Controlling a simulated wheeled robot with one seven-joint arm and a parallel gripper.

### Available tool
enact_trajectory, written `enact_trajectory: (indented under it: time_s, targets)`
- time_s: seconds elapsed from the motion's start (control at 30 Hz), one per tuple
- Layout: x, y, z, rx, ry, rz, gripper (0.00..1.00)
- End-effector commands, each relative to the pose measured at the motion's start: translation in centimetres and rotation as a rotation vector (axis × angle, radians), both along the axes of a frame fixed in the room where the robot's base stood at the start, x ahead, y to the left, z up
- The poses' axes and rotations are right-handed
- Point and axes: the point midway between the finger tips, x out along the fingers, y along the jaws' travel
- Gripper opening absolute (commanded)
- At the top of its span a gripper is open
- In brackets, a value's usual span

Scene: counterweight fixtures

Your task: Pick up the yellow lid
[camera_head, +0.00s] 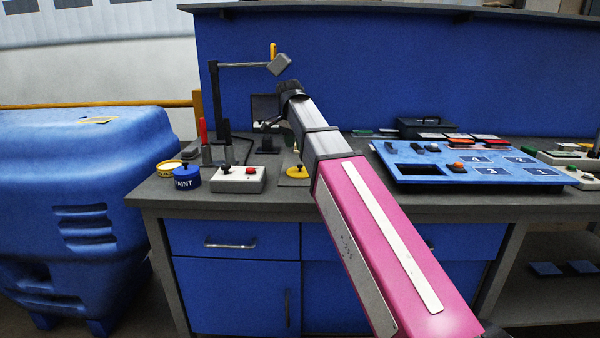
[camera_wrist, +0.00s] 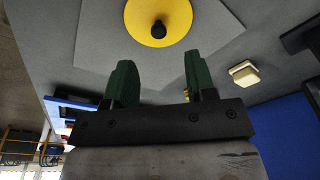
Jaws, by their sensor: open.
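The yellow lid (camera_wrist: 172,18) is a round yellow disc with a black knob (camera_wrist: 159,29) at its middle. It lies on a lighter grey plate (camera_wrist: 95,35) on the workbench. In the head view the yellow lid (camera_head: 297,172) sits right of the grey button box, partly hidden by my arm. My gripper (camera_wrist: 157,75) shows two dark green fingers, apart and empty. The lid lies beyond the fingertips and is not between them. In the head view my arm hides most of the gripper.
A grey box with a red button (camera_head: 238,180), a blue paint can (camera_head: 187,178) and a yellow-rimmed can (camera_head: 168,168) stand left of the lid. A dark stand (camera_head: 215,100) rises behind. A blue numbered panel (camera_head: 470,163) is at right. A cream block (camera_wrist: 244,74) shows in the wrist view.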

Motion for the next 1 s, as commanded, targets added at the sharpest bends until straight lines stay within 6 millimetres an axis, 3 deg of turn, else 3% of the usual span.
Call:
enact_trajectory:
  time_s: [0.1,0.43,0.7,1.0]
  targets:
    - [0.1,-0.2,-1.7,0.000,0.001,0.000,0.51]
    - [0.4,-0.7,-3.9,0.000,0.001,0.000,0.51]
    - [0.9,-1.3,-7.2,0.000,0.002,0.001,0.51]
    - [1.0,-1.4,-7.8,0.000,0.000,0.001,0.51]
